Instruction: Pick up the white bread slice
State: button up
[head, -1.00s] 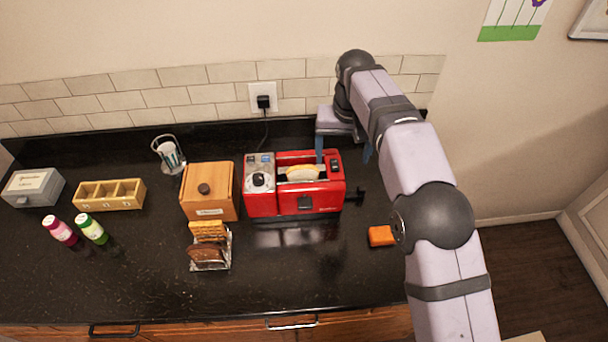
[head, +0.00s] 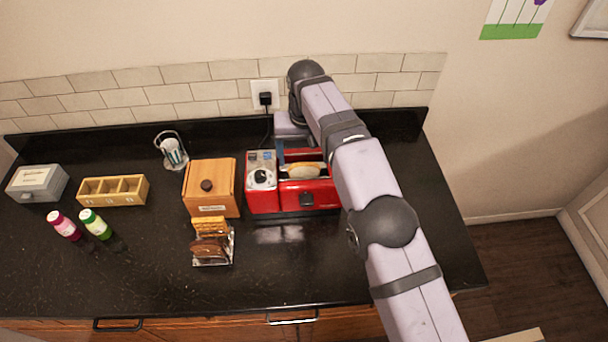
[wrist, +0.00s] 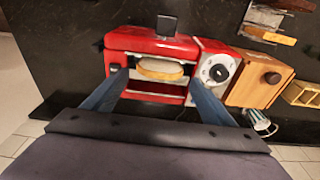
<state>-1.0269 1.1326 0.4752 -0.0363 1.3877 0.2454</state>
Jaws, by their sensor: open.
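The white bread slice (head: 303,171) with its golden crust sits in the slot of the red toaster (head: 264,203), its upper part showing. In the wrist view the bread slice (wrist: 160,69) lies ahead of my gripper (wrist: 158,81), between the lines of the two blue fingers. My gripper is open and empty, at the back side of the toaster. In the head view one blue finger shows beside the toaster's back edge; my arm hides the other. I cannot tell whether a finger touches the toaster.
A wooden box (head: 211,181) stands close to the toaster's left. A toast rack (head: 213,247) with several slices is in front of it. A glass (head: 172,152) stands at the back. The front counter is mostly clear.

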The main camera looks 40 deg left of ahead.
aim_at(304, 165)
jog(key=shift+w+a+f+p, duration=0.15)
jog(key=shift+f+p, duration=0.6)
jog(key=shift+f, duration=0.55)
jog(key=shift+w+a+f+p, duration=0.1)
jog(key=shift+f+p, duration=0.65)
jog(key=shift+f, duration=0.5)
jog(key=c, duration=0.6)
